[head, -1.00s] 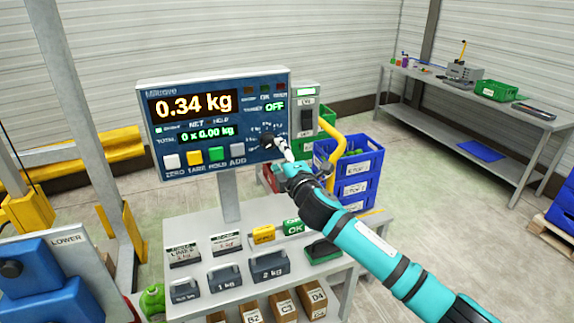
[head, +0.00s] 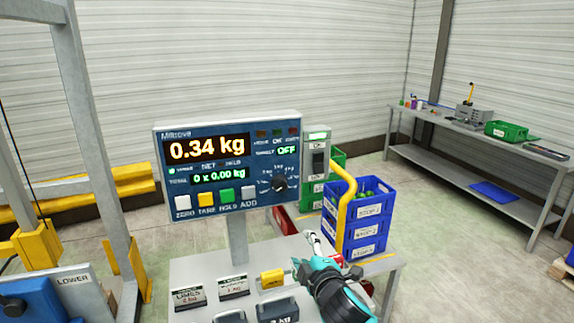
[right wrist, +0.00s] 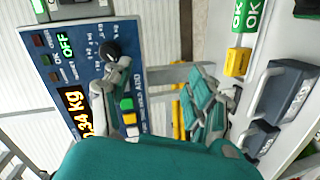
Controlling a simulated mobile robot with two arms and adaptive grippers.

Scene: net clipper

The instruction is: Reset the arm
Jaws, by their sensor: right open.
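My right gripper (head: 305,252) is low in the head view, over the small table and below the panel's lower right corner. It is open and empty; its spread fingers also show in the right wrist view (right wrist: 163,78). The blue scale panel (head: 228,160) stands upright on a post. It reads 0.34 kg, with 0 x 0.00 kg on the total line and OFF beside the target label. Its dark knob (head: 279,184) is clear of the gripper in the head view. In the right wrist view, one finger overlaps the panel near the knob (right wrist: 110,51). My left gripper is not in view.
The table (head: 190,268) holds label cards, a yellow block (head: 272,279) and dark weights (head: 278,308). Stacked blue crates (head: 357,226) and a yellow curved rail (head: 341,210) stand just right of the gripper. A grey bench (head: 470,155) stands far right.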

